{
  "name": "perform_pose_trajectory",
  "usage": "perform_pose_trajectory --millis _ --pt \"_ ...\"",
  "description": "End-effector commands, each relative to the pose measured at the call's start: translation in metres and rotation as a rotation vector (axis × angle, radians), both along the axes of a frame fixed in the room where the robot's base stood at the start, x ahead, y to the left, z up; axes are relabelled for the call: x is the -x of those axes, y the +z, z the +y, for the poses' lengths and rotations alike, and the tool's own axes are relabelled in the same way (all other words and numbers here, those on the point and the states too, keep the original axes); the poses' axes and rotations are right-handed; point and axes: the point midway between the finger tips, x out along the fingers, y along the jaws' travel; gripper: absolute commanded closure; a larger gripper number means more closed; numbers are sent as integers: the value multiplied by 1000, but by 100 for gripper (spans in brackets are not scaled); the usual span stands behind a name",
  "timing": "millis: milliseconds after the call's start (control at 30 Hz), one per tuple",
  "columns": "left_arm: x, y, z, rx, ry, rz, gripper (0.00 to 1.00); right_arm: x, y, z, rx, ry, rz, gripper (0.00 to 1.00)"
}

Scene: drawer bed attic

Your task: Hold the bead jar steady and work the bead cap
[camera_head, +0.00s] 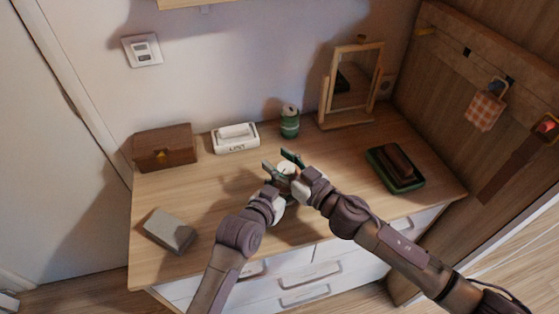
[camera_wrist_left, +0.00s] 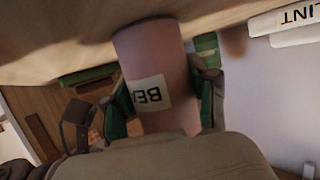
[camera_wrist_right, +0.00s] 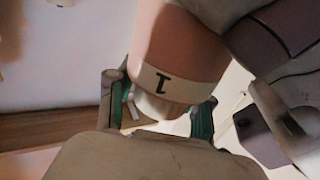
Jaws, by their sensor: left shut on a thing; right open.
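The bead jar (camera_wrist_left: 150,50) is a pink cylinder with a white label reading "BE", partly hidden. My left gripper (camera_wrist_left: 164,105) is shut on its sides, one green-padded finger on each side. The jar also shows in the right wrist view (camera_wrist_right: 178,48), where a band with a dark mark runs round it. The pale bead cap (camera_wrist_right: 157,107) sits at the jar's end. My right gripper (camera_wrist_right: 160,112) is open, with its fingers on either side of the cap. In the head view, the two grippers (camera_head: 268,178) (camera_head: 295,165) meet over the desk and largely hide the jar.
The wooden desk (camera_head: 215,185) holds a brown box (camera_head: 165,148), a white lint box (camera_head: 235,138), a green can (camera_head: 290,121), a framed mirror (camera_head: 352,82), a green tray (camera_head: 396,168) with a dark item, and a grey block (camera_head: 170,231). Bare desk surrounds the grippers.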

Motion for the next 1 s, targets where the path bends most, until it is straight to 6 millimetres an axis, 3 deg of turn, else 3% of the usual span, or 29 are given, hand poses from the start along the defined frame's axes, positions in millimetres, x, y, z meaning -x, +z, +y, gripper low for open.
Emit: perform_pose_trajectory --millis 67,300,367,1000 --pt "0 0 0 0 0 1 82 0 0 0 0 0 0 50" --pt "0 0 0 0 0 1 82 0 0 0 1 0 -1 90" --pt "0 0 0 0 0 1 82 0 0 0 1 0 -1 98" --pt "-2 0 4 -3 6 -1 82 1 -2 0 6 71 1 100"
